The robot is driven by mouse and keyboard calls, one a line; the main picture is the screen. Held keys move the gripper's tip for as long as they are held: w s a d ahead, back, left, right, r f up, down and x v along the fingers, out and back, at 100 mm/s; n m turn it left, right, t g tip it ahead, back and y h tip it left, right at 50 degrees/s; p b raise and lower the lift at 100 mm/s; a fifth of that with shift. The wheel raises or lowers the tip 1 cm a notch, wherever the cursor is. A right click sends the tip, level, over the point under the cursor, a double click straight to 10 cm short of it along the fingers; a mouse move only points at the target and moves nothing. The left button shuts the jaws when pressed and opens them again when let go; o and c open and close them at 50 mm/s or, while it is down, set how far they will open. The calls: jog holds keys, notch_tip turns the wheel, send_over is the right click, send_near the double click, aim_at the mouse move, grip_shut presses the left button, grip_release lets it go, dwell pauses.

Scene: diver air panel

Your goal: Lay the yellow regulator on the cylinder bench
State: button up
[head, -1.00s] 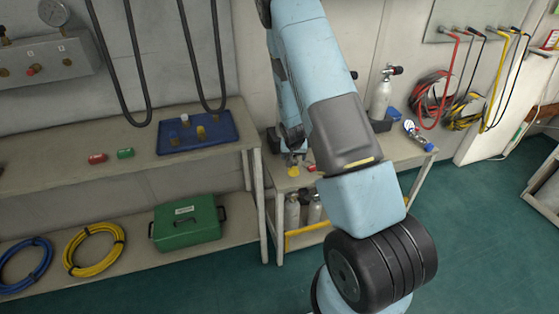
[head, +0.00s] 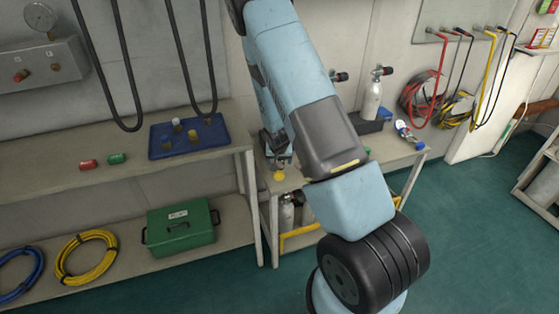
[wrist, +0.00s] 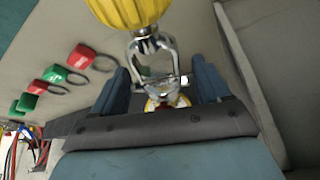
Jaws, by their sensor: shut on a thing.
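My gripper (head: 277,160) is shut on the yellow regulator (head: 279,175), seen small below my arm in the head view. In the wrist view its ribbed yellow knob (wrist: 125,10) is at the top, and its metal yoke sits between my blue fingers (wrist: 155,85). The cylinder bench (head: 390,149) is the pale bench on the right. In the head view the regulator overlaps the bench's left end; I cannot tell if it touches the top. My arm hides the bench's middle.
A grey cylinder (head: 372,98) and a blue-and-silver regulator (head: 408,136) occupy the bench's right part. Red (wrist: 80,56) and green (wrist: 55,75) ringed tags lie beside my gripper in the wrist view. The left bench holds a blue tray (head: 165,152); a green case (head: 180,228) is below.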

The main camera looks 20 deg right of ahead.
jog(key=shift+f, duration=1.8)
dwell(1.9)
jog(key=o, duration=1.9)
jog(key=shift+c, duration=0.2)
jog(key=v, duration=1.3)
jog(key=shift+s+r, duration=0.25)
